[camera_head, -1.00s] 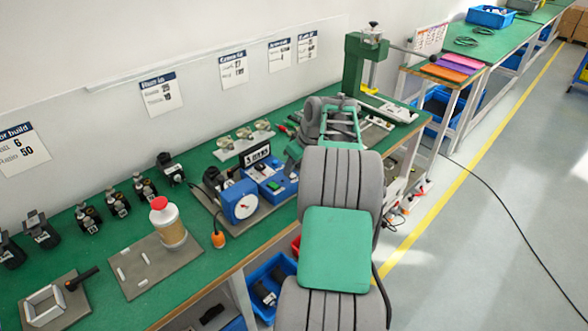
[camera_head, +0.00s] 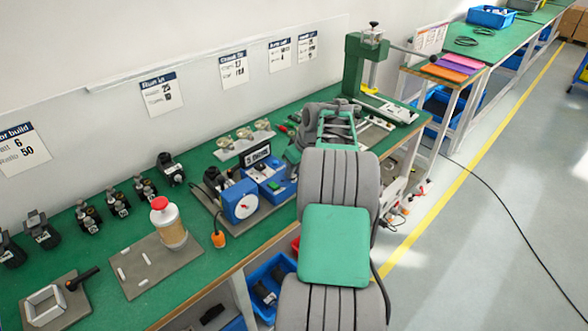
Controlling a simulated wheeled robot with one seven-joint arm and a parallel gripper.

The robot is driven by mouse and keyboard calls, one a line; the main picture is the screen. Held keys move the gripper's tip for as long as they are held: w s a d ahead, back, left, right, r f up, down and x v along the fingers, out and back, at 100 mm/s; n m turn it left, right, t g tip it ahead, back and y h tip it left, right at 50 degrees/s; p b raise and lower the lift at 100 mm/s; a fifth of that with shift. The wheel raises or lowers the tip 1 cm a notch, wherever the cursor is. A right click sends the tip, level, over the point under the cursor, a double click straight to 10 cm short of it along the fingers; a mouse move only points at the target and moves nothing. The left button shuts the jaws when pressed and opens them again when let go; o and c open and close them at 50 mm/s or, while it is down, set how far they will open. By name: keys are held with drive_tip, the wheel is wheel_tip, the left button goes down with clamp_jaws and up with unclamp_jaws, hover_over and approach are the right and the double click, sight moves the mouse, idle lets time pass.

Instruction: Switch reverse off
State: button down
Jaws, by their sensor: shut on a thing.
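On the green bench stands a blue test station on a dark base plate. Its front blue box (camera_head: 241,201) has a round white dial. Next to it is a blue box (camera_head: 270,178) with a small green switch on its face and a black display with white characters (camera_head: 257,153) behind. Which control is the reverse switch, and its position, I cannot make out. My arm rises in front of the bench, and its far end bends down just right of the blue box. My gripper's fingers are hidden behind my arm, so what they touch is not visible.
A jar with a red lid (camera_head: 168,221) stands on a grey mat at left. An orange-tipped pendant (camera_head: 218,239) lies by the dial box. Several dark motor units line the left. A green press (camera_head: 361,68) stands at the back right. A blue bin (camera_head: 270,279) sits below.

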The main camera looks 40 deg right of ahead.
sight(294, 176)
drive_tip(key=shift+w+r+g+p, duration=0.2)
drive_tip(key=shift+w+g+p, duration=0.05)
drive_tip(key=shift+g+p, duration=0.3)
drive_tip(key=shift+w+f+g+p, duration=0.15)
drive_tip(key=shift+g+p, duration=0.25)
drive_tip(key=shift+g, duration=0.45)
drive_tip(key=c, duration=1.3)
unclamp_jaws()
drive_tip(key=r, duration=0.5)
drive_tip(key=s+r, duration=0.1)
drive_tip(key=r, duration=0.2)
drive_tip(key=shift+f, duration=0.1)
